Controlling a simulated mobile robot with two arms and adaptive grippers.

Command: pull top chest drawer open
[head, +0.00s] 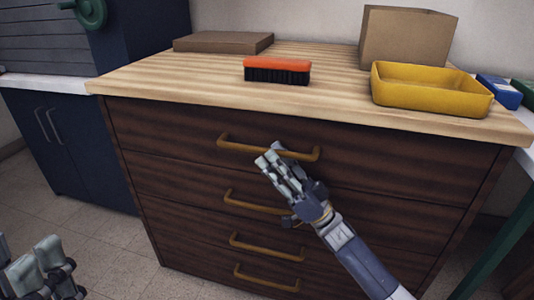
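The chest (130,170) is dark wood with several drawers, each with a yellow-brown bar handle. The top drawer (380,155) looks flush with the chest front. Its handle (235,147) runs across the middle of the drawer front. My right gripper (270,158) comes in from the lower right, with its fingertips at the top handle and covering part of it. I cannot tell whether the fingers close around the bar or only lie in front of it. My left gripper (40,262) is at the lower left corner, away from the chest, with its fingers apart.
On the chest top (200,85) stand an orange brush (278,66), a yellow tray (430,90), a flat cardboard box (222,42) and a taller box (405,38). A dark blue cabinet (80,145) stands left. The tiled floor (130,260) in front is clear.

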